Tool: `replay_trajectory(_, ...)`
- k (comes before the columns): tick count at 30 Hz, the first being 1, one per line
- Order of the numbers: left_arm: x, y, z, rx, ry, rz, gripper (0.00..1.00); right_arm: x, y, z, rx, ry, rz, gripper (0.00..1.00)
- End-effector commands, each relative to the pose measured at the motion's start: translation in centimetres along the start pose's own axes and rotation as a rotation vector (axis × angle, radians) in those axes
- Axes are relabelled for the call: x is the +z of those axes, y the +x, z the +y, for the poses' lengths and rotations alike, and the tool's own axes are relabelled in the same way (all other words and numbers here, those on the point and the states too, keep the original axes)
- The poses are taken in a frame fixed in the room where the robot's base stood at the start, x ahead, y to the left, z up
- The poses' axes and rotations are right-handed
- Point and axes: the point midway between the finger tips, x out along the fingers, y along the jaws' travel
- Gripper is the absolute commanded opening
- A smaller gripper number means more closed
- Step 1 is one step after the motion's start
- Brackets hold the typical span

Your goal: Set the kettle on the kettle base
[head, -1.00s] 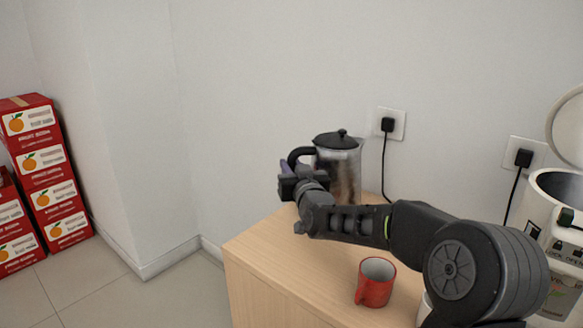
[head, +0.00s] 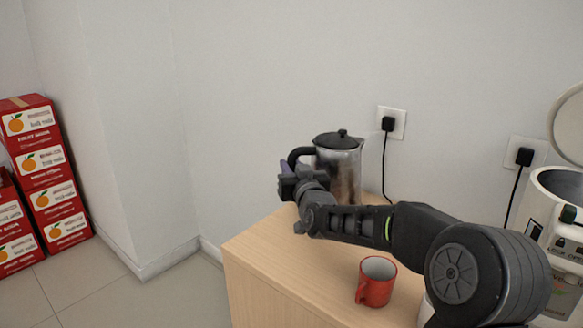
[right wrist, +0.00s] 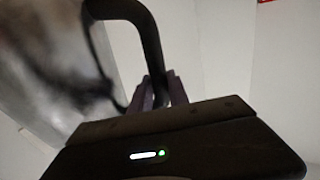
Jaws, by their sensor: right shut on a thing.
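The kettle (head: 342,165) is a metal jug with a black lid and a black handle, upright over the back of the wooden counter in the head view. My right gripper (head: 287,172) is at the handle on the kettle's left side and is shut on it. In the right wrist view the two fingertips (right wrist: 161,92) close on the black handle (right wrist: 150,45), with the blurred metal body (right wrist: 45,60) to the left. My arm hides the kettle's bottom, so I cannot tell whether it touches anything. The kettle base is not visible. My left gripper is not in view.
A red mug (head: 376,281) stands on the wooden counter (head: 262,250) in front of my right arm. A white appliance with an open lid (head: 567,205) is at the right. A black plug and cord (head: 387,125) hang behind the kettle. Red boxes (head: 45,170) are stacked at the far left.

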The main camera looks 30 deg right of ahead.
Motion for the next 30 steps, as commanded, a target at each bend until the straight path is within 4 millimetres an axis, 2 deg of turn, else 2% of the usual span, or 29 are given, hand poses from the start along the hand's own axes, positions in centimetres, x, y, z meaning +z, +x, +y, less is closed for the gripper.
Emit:
replay_trajectory(19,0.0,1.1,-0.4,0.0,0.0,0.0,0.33,0.7,0.0,0.1,0.0,-0.003,0.009,0.0)
replay_trajectory(20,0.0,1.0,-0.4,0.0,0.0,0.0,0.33,0.6,0.0,0.1,0.0,-0.003,0.009,0.23)
replay_trajectory(21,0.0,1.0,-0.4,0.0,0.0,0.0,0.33,0.7,0.0,0.1,0.0,-0.003,0.008,0.27)
replay_trajectory(23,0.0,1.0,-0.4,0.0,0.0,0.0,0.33,0.7,0.0,0.1,0.0,-0.002,0.007,0.3)
replay_trajectory(30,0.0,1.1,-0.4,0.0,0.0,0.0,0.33,1.4,-0.1,0.1,0.0,0.002,-0.006,0.3)
